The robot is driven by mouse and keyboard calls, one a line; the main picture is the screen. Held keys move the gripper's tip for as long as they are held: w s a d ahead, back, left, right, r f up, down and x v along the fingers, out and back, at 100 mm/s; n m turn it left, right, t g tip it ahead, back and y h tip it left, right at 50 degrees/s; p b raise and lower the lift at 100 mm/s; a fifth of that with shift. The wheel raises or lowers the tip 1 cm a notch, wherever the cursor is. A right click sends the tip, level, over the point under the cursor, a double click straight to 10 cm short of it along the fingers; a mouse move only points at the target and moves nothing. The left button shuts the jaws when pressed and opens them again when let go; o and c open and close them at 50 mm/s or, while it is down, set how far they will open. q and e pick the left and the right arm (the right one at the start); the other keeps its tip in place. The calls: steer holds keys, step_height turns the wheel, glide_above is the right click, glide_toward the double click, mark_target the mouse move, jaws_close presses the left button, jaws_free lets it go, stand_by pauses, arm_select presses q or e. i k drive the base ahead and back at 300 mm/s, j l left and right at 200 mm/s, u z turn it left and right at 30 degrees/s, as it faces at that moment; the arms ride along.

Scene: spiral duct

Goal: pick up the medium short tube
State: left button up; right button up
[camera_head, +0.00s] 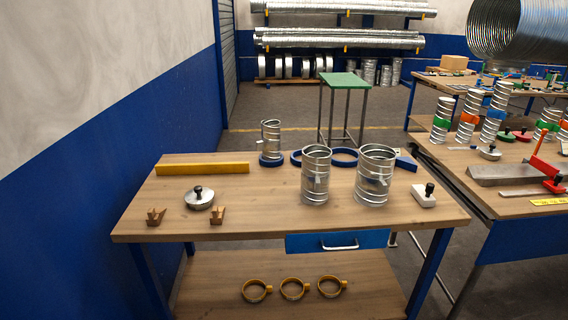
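Three short silver spiral tubes stand upright on the wooden workbench (255,222). The middle-sized one, the medium short tube (316,178), stands near the bench's centre. A wider tube (374,178) stands to its right, apart from it. The narrowest tube (271,137) stands farther back to the left, at a blue ring (271,161). Each tube has a small light tab on its side. Neither of my grippers is in view.
Two more blue rings lie behind the tubes, one at the right (344,154). A white block with a black knob (424,197) sits right. The bench front centre is clear.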

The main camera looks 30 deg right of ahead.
mark_target(315, 172)
steer(key=z, duration=1.2)
steer(key=j+z, duration=0.2)
steer(key=j, duration=0.7)
